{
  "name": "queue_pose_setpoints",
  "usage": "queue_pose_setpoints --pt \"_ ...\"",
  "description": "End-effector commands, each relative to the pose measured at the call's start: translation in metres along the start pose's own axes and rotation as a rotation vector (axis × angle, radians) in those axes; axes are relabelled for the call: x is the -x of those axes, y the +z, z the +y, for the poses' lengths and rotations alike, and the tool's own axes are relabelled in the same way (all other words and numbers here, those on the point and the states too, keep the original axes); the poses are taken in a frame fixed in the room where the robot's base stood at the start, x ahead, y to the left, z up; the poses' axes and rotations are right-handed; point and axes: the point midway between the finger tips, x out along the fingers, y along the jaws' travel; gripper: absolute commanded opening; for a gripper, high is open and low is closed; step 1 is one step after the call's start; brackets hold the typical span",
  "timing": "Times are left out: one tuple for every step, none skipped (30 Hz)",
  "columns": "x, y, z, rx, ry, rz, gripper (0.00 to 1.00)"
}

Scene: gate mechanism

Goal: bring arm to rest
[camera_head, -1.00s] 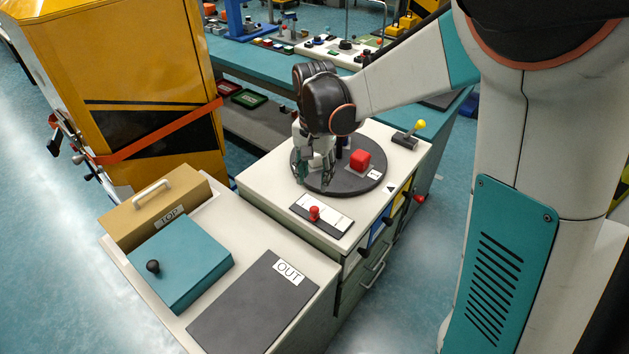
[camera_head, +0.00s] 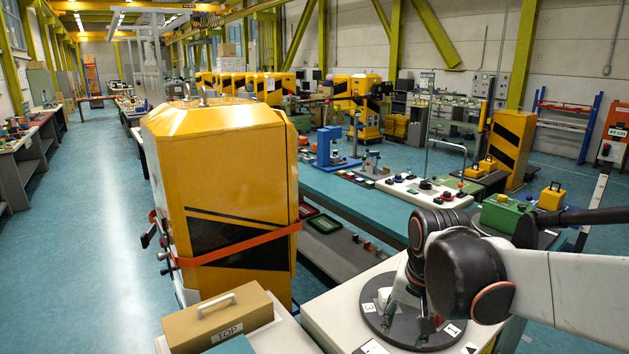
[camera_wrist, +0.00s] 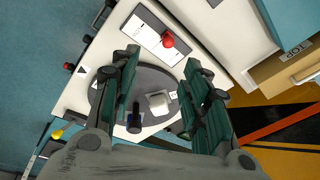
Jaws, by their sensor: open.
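My gripper (camera_head: 408,320) is at the right of the head view, pointing down over a dark round disc (camera_head: 372,322) on a white-topped cabinet. My arm hides much of the disc. In the wrist view my gripper (camera_wrist: 158,66) has its two green-padded fingers wide apart, with nothing between them. Below them the disc (camera_wrist: 152,78) carries a whitish block (camera_wrist: 158,103) and a dark upright peg (camera_wrist: 135,121). The gripper looks clear of both, though the exact height is hard to tell.
A red knob (camera_wrist: 168,40) on a white plate stands beside the disc. A tan box (camera_head: 222,318) marked TOP and a tall yellow cabinet (camera_head: 225,190) stand left of my arm. A teal bench (camera_head: 345,190) with devices lies behind. A yellow-tipped lever (camera_wrist: 57,134) shows in the wrist view.

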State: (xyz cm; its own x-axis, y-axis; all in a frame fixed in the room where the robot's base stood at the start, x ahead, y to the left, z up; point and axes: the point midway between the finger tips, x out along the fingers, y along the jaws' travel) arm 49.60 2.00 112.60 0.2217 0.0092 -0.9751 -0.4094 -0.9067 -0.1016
Motion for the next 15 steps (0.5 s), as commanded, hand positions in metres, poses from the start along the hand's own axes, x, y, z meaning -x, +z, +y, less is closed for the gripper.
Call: queue_pose_setpoints --pt "0.006 0.009 0.006 0.025 -0.010 0.022 0.42" --pt "0.010 0.013 0.009 0.042 -0.017 0.038 0.42" --pt "0.015 0.018 0.013 0.065 -0.025 0.057 0.42" --pt "0.018 0.022 0.016 0.084 -0.031 0.072 0.42" --pt "0.021 0.026 0.019 0.101 -0.036 0.087 0.42" --pt "0.025 0.032 0.023 0.124 -0.042 0.108 0.42" --pt "0.028 0.036 0.026 0.142 -0.047 0.123 0.42" --pt "0.030 0.041 0.029 0.159 -0.051 0.138 0.42" --pt "0.033 0.046 0.033 0.182 -0.057 0.160 0.42" --pt "0.035 0.051 0.036 0.200 -0.060 0.175 0.42" --pt "0.036 0.055 0.039 0.218 -0.064 0.192 0.42" --pt "0.038 0.061 0.042 0.241 -0.068 0.213 0.42" --pt "0.039 0.066 0.045 0.259 -0.070 0.229 0.42" --pt "0.040 0.070 0.048 0.276 -0.072 0.245 0.42" --pt "0.041 0.075 0.052 0.299 -0.075 0.265 0.42"
